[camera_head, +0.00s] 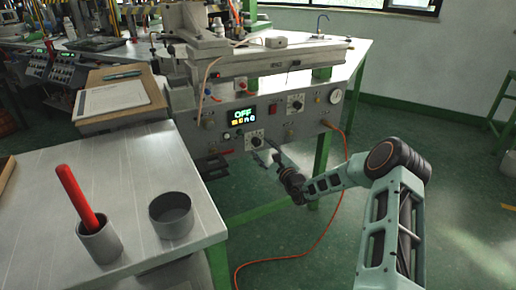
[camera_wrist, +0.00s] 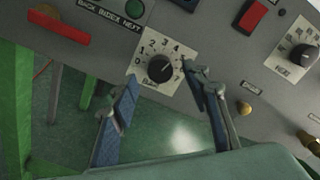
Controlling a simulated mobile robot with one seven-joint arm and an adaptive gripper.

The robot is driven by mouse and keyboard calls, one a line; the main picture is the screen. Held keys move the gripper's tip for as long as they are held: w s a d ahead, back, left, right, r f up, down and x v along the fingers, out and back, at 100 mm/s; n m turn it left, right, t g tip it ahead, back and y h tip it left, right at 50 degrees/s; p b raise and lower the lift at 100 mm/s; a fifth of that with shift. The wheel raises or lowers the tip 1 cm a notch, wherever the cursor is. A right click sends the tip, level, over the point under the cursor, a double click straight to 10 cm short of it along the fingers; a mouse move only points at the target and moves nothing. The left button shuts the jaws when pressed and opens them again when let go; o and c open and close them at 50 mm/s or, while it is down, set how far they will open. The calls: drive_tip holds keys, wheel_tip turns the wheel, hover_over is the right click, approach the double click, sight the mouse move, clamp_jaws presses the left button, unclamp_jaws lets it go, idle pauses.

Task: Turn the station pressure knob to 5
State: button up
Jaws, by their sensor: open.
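A black round knob (camera_wrist: 158,70) on a white dial with numbers 0 to about 5 is on the grey station panel in the wrist view. The label under it is too blurred to read surely. The same knob shows in the head view (camera_head: 256,141), low on the panel front. My gripper (camera_wrist: 160,76) is open, with one finger to each side of the knob in the picture. I cannot tell whether either finger touches it. Where the knob's pointer stands is unclear. In the head view my gripper (camera_head: 267,151) is just in front of the panel.
A second dial knob marked HEAT (camera_wrist: 305,55), a red switch (camera_wrist: 251,16), a brass knob (camera_wrist: 244,108) and a green button (camera_wrist: 135,9) are nearby. The display (camera_head: 242,114) reads OFF. A table with a grey cup (camera_head: 171,215) stands at left. An orange hose (camera_head: 323,225) hangs to the floor.

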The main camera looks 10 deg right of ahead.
sight(258, 143)
drive_tip(key=shift+b+x, duration=0.45)
drive_tip(key=shift+x, duration=1.5)
drive_tip(key=c, duration=1.2)
drive_tip(key=shift+o, duration=0.2)
drive_tip(key=shift+r+p, duration=0.1)
drive_tip(key=shift+p, duration=0.2)
drive_tip(key=shift+m+p, duration=0.95)
drive_tip(key=shift+m, duration=0.35)
drive_tip(key=shift+m+p, duration=0.85)
drive_tip(key=shift+m, duration=0.65)
